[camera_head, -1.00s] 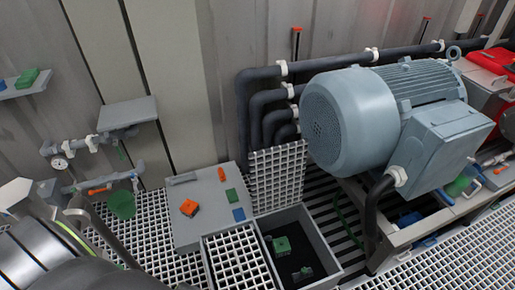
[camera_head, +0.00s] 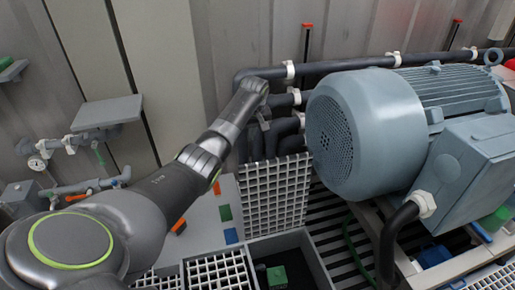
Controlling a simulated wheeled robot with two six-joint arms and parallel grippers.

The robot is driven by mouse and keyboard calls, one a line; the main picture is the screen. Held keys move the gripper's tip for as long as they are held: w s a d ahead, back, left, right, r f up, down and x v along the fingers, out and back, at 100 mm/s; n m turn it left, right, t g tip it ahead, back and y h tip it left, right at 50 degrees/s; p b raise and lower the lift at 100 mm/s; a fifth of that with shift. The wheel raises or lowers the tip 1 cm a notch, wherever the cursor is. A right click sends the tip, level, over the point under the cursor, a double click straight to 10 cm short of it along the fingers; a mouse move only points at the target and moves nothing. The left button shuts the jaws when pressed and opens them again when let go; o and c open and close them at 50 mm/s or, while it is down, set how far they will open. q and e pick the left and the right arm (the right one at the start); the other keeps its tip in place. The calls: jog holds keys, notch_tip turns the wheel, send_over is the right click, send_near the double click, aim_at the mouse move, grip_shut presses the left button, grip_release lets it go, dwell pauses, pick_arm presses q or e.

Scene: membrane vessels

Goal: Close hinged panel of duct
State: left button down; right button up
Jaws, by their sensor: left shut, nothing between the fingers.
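The hinged panel (camera_head: 275,196) is a white grid grating. It stands upright at the back edge of the floor duct (camera_head: 318,262), so the duct's opening is uncovered. A green block (camera_head: 277,276) lies inside the duct. My left arm reaches across from the left. My left gripper (camera_head: 264,122) is shut and empty, beyond the panel's upper left corner, in front of the dark pipes. Its fingertips are small and partly lost against the pipes, and I cannot tell whether they touch the panel. My right gripper is not in view.
A large grey-blue motor (camera_head: 365,130) stands close to the right of the panel. Dark pipes (camera_head: 290,122) run behind it. A fixed white grating (camera_head: 218,272) adjoins the duct on the left. A grey plate (camera_head: 205,215) with small coloured blocks is partly hidden by my arm.

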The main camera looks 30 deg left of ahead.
pick_arm(q)
notch_tip(320, 180, down, 8)
jog(key=s+d+b, duration=0.1)
jog(key=s+b, duration=0.1)
jog(key=shift+s+f, duration=0.15)
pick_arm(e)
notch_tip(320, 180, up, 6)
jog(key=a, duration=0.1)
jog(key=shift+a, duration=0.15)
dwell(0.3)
pick_arm(q)
jog(key=shift+d, duration=0.1)
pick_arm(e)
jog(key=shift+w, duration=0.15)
